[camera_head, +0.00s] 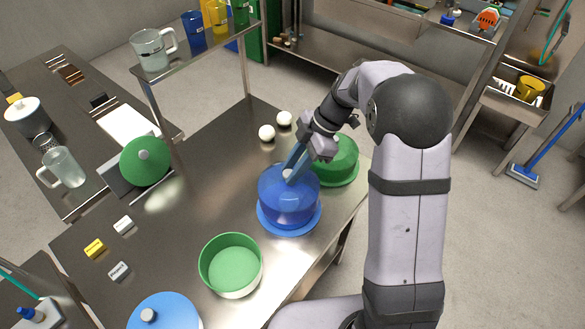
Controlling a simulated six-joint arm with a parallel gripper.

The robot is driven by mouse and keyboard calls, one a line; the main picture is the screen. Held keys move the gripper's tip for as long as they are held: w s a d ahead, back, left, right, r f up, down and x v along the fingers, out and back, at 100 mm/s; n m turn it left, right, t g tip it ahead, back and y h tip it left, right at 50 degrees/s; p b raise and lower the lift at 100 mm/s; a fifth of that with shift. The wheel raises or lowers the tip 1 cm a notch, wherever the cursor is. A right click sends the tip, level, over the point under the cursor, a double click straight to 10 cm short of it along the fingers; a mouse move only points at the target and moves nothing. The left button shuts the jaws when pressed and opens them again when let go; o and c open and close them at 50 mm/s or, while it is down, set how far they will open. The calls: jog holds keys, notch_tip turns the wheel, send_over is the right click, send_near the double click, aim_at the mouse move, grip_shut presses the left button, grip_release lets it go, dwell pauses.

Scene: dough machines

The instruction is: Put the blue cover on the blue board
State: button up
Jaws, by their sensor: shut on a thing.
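The blue cover (288,192) is a translucent dome with a knob on top. It is over the blue board (300,231), a round blue disc on the steel table. The board's rim shows below and around the cover's lower edge. I cannot tell whether the cover touches the board or is held slightly above it. My gripper (289,175) comes down from the upper right and is shut on the cover's knob.
A green cover (341,153) stands close behind on the right. A green bowl (231,260) and a blue lid (166,314) are in front. Dough balls (267,132) lie behind.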

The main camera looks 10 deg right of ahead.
jog(key=shift+f+b, duration=1.35)
jog(key=shift+f, duration=0.15)
jog(key=shift+f+b, duration=0.9)
jog(key=shift+f, duration=0.05)
jog(key=o, duration=1.1)
jog(key=shift+b+v, duration=1.05)
jog(key=shift+v, duration=2.65)
